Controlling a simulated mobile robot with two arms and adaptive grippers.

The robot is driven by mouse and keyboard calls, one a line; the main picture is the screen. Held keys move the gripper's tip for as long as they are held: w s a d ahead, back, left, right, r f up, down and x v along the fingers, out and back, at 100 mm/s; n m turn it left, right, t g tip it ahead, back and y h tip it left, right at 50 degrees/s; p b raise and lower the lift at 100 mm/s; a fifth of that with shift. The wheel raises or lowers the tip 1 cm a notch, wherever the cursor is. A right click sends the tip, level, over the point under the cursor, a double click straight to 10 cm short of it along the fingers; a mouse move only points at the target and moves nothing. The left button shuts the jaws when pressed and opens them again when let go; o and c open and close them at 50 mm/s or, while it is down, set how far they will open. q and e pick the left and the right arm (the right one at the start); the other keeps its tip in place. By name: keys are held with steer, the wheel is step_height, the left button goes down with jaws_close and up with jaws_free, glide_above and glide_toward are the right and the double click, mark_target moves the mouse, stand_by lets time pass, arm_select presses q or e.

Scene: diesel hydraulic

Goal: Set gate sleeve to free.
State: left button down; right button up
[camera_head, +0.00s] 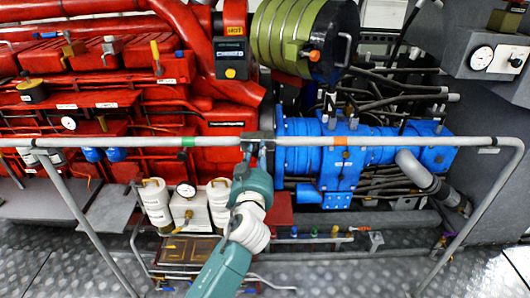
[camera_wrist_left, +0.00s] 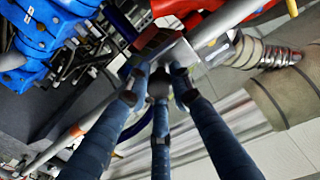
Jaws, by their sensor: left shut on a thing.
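The gate sleeve (camera_head: 258,136) is a grey block-like collar on the grey horizontal rail, near the middle of the head view. A green band (camera_head: 188,141) is on the rail to its left and an orange band (camera_head: 340,141) to its right. My left gripper (camera_head: 257,152) reaches up from below and is shut on the sleeve. In the left wrist view the fingers (camera_wrist_left: 160,82) meet the sleeve's metal body (camera_wrist_left: 165,48); the fingertips partly cover it. My right gripper is not in view.
The grey rail (camera_head: 430,141) runs across the front on slanted posts. Behind it are a red engine (camera_head: 215,155) and a blue hydraulic unit (camera_head: 385,152). White canisters and a gauge (camera_head: 186,190) stand just left of my arm. Patterned metal floor (camera_head: 360,270) lies in front.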

arm_select(q)
steer(key=a+p, duration=0.1)
steer(key=a, duration=0.7)
steer(key=shift+a, duration=0.25)
steer(key=shift+d, duration=0.1)
steer(key=c, duration=1.8)
jaws_free()
steer(key=shift+o, duration=1.4)
steer(key=shift+a, duration=0.2)
steer(key=shift+s+d+f, duration=0.1)
steer(key=shift+s, duration=0.1)
steer(key=s, duration=1.1)
steer(key=shift+s+a, duration=0.35)
steer(key=shift+a, duration=0.05)
